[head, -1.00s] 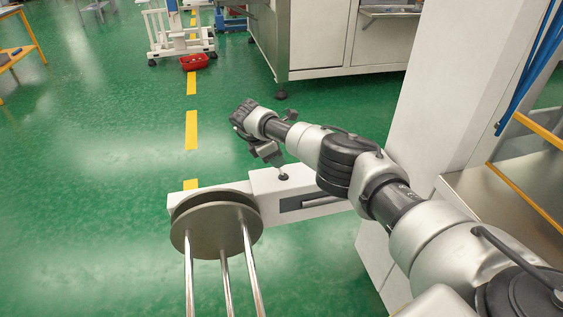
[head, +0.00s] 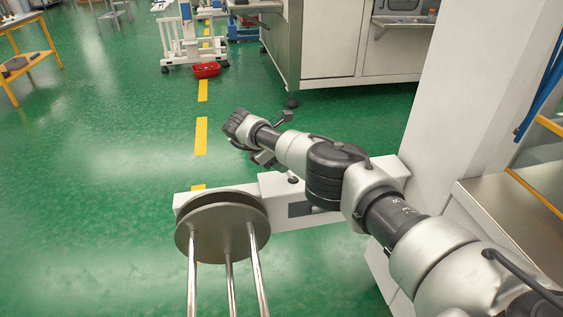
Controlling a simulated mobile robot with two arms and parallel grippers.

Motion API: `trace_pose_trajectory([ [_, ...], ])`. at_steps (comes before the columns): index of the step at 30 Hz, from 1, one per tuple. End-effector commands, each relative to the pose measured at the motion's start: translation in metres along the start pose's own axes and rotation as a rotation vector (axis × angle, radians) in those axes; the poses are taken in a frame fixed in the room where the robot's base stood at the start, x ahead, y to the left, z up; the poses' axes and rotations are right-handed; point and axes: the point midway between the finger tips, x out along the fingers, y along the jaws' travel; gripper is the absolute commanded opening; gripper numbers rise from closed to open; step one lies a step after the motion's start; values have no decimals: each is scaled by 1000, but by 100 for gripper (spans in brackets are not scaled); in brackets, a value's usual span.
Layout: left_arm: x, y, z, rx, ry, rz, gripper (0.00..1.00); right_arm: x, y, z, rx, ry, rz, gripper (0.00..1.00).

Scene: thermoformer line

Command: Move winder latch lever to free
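The winder shows as a grey round disc (head: 216,237) with several chrome rods, on a white horizontal arm (head: 285,222) fixed to a white column (head: 462,110). A small dark knob (head: 293,179) stands on top of the white arm, partly covered by my forearm; it may be the latch lever, but I cannot tell its position. A dark slot (head: 300,209) is in the arm's front face. My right gripper (head: 235,123) is above and to the left of the knob, apart from it. My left gripper is out of view.
A steel table (head: 500,212) stands right of the column. A large white machine (head: 335,45) is at the back. A red tray (head: 206,70) lies on the floor by a white rack (head: 190,42). Green floor at left is open.

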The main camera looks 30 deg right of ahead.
Motion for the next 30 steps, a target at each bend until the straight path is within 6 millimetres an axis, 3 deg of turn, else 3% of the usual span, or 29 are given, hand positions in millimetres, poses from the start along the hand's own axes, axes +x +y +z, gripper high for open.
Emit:
trace_pose_trajectory([
  [1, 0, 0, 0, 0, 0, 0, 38, 0, 0, 0, 0, 0, 0, 35],
  [4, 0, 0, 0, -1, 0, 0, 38, 0, 0, 0, -1, 1, 0, 47],
  [14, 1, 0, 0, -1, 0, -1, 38, -4, 0, -1, -1, 3, 0, 47],
  [20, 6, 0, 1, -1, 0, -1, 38, -34, 1, -2, 0, 3, 5, 47],
  [26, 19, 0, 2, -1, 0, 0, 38, -82, 0, -3, 2, 3, 4, 47],
  [30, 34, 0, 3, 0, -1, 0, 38, -91, 1, -5, 0, 0, -1, 47],
])
